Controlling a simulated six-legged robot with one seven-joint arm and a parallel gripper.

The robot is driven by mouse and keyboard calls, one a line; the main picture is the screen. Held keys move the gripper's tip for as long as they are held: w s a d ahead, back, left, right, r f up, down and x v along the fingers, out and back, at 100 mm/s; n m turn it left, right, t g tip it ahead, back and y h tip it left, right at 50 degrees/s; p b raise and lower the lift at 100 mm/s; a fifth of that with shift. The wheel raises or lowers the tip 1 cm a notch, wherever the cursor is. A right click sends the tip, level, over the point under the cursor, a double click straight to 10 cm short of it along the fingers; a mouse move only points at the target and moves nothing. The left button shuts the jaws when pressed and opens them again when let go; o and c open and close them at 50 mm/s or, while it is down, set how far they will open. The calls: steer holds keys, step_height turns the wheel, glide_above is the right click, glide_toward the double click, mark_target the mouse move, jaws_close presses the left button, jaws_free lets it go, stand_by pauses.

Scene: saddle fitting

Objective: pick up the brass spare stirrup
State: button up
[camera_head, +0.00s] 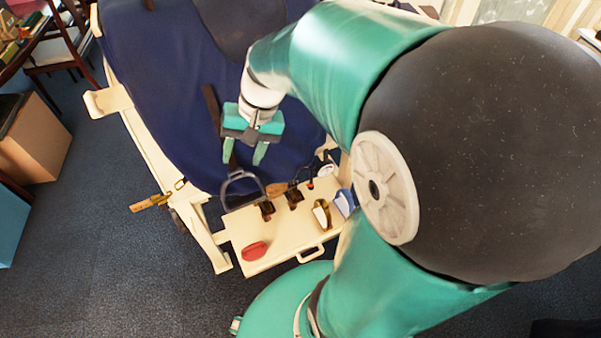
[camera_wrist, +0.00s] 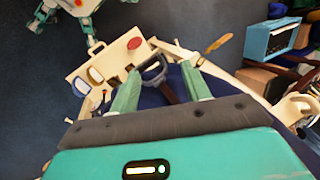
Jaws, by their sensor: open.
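The brass stirrup (camera_head: 322,214) stands near the right end of the cream tray (camera_head: 285,240); it also shows at the left in the wrist view (camera_wrist: 96,75). A blue-and-white piece (camera_head: 345,203) stands close beside it. My gripper (camera_head: 245,153) is open and empty over the dark blue cover, above and to the left of the brass stirrup and apart from it. In the wrist view my two fingers (camera_wrist: 160,72) are spread, with a grey stirrup showing between them. The brass stirrup lies outside the fingers, to their left.
The grey stirrup (camera_head: 241,190) hangs on a dark strap by the tray's left edge. Dark brown pieces (camera_head: 266,209) and a red oval (camera_head: 254,251) sit on the tray. A brass-coloured bar (camera_head: 152,203) juts from the cream frame. The tray's front middle is clear.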

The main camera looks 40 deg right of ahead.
steer(key=w+d+f+m+y, duration=0.4)
steer(key=w+d+f, duration=0.1)
steer(key=f, duration=0.3)
steer(key=m+t+h, duration=0.2)
steer(key=m+t, duration=1.3)
steer(key=m, duration=0.4)
glide_above(327, 207)
steer(key=a, duration=0.2)
step_height(327, 207, down, 34)
steer(key=s+f+m+t+h, duration=0.1)
steer(key=s+f+m+h, duration=0.95)
steer(key=f, duration=0.55)
steer(key=shift+n+y, duration=0.25)
steer(key=shift+n, duration=0.1)
steer(key=x, duration=0.7)
steer(key=shift+w+a+r, duration=0.1)
steer(key=shift+w, duration=0.1)
steer(key=x, duration=0.5)
steer(key=shift+w+r, duration=0.3)
steer(key=shift+r, duration=0.1)
steer(key=shift+c, duration=0.2)
